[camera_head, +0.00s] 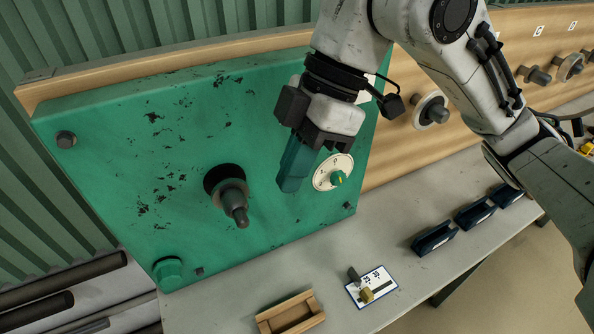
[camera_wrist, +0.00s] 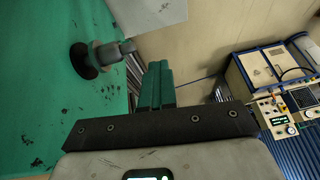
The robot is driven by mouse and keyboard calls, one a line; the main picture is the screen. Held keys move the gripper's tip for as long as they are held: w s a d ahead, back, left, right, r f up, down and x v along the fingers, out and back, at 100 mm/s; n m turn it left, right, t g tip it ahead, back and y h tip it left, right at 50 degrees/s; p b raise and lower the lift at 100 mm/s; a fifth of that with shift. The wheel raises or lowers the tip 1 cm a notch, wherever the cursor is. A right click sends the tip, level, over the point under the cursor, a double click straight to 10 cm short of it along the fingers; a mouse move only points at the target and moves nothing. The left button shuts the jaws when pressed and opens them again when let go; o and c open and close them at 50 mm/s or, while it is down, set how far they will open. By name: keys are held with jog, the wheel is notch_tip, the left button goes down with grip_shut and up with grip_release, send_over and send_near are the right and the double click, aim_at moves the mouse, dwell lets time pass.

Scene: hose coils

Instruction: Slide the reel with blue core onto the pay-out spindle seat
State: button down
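A grey stepped spindle (camera_head: 234,200) with a dark round base sticks out of the green panel; I take it for the pay-out spindle seat. It also shows in the wrist view (camera_wrist: 108,54), at upper left. My gripper (camera_head: 291,178) has teal fingers and is in front of the panel, right of the spindle and apart from it. In the wrist view the fingers (camera_wrist: 157,86) are together with nothing visible between them. I cannot make out a reel with a blue core in either view.
Grey pegs (camera_head: 432,111) stand on the wooden board at right. Dark blue blocks (camera_head: 434,239), a wooden tray (camera_head: 290,314) and a white card (camera_head: 371,287) lie on the grey bench.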

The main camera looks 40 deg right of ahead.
jog(key=w+d, duration=0.2)
jog(key=w, duration=0.6)
jog(key=shift+w+d, duration=0.3)
jog(key=shift+w, duration=0.05)
dwell(1.3)
jog(key=shift+w+d, duration=0.1)
jog(key=shift+w, duration=0.1)
dwell(0.3)
jog(key=shift+w+d+r+t, duration=0.25)
jog(key=shift+w+r+t, duration=0.05)
jog(key=shift+r, duration=0.05)
dwell(0.5)
jog(key=shift+f, duration=0.1)
